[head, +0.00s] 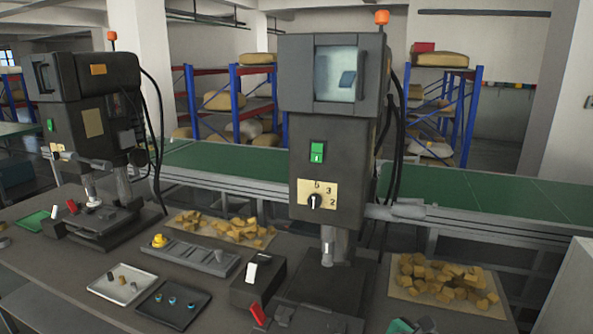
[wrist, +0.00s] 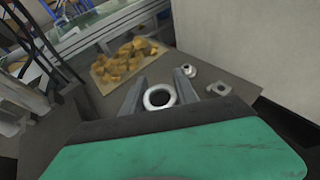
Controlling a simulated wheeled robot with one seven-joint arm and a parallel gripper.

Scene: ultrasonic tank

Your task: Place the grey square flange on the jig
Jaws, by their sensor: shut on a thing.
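My gripper (wrist: 159,92) is shut on a pale grey flange (wrist: 149,103), which shows as a ring with a round hole between the two fingers in the wrist view. I cannot tell whether its outer edge is square. In the head view only part of my green hand (head: 400,326) shows at the bottom edge, and the held part cannot be made out there. I cannot identify the jig for certain in either view.
Two other grey parts, one round (wrist: 189,71) and one flatter with a hole (wrist: 218,90), lie on the bench to the right of my fingers. A board of yellow-brown blocks (head: 444,281) lies at the right. A press (head: 335,150) stands mid-bench. A slotted grey holder (head: 190,258) lies left.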

